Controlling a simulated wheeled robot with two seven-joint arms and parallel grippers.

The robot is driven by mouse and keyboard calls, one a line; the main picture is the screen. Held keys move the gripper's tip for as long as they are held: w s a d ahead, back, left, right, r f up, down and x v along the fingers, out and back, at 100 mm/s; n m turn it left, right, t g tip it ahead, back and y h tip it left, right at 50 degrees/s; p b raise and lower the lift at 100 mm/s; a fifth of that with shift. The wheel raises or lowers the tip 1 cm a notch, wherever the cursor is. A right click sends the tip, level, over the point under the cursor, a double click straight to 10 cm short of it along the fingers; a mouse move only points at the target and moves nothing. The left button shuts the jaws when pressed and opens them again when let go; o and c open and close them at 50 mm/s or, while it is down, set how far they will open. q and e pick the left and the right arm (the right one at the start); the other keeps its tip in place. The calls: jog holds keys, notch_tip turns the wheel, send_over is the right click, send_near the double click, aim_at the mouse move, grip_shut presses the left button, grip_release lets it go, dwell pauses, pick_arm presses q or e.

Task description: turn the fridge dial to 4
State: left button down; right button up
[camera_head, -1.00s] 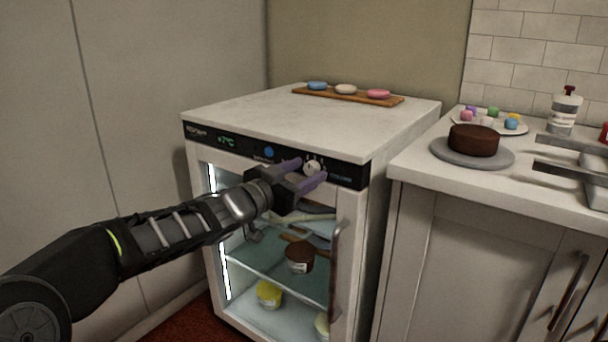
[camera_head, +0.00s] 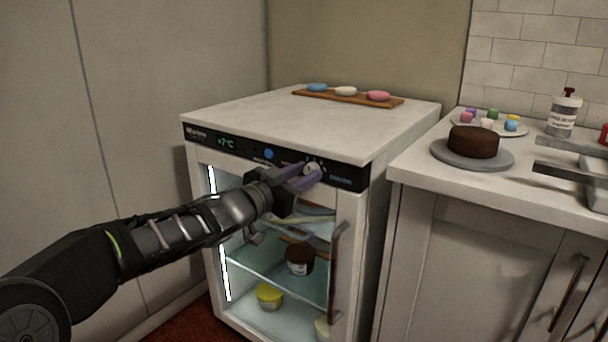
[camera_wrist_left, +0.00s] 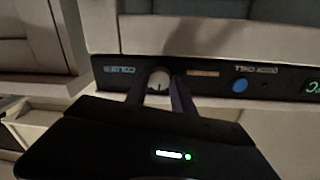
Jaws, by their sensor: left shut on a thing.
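The fridge (camera_head: 350,210) is white with a glass front and a black control panel (camera_head: 228,143) along its top edge. The fridge dial (camera_head: 311,167) is a small pale knob on the right part of that panel. My left gripper (camera_head: 307,174) is at the panel with its purple fingers closed on the dial. In the left wrist view the dial (camera_wrist_left: 158,80) sits between the two fingertips, with a dark pointer mark on it. The dial's numbers are too small to read. The display (camera_head: 226,142) shows +7°C. My right gripper is not in view.
A blue button (camera_head: 269,153) is on the panel left of the dial. A wooden board (camera_head: 350,97) with several coloured pieces lies on the fridge top. The counter (camera_head: 420,170) at right holds a brown cake (camera_head: 473,141) on a grey turntable. The fridge handle (camera_head: 334,270) is below the gripper.

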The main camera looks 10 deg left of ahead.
pick_arm(q)
jog(key=shift+m, duration=1.7)
jog(key=m, duration=0.4)
jog(key=c, duration=1.1)
grip_release()
jog(key=shift+r, duration=0.1)
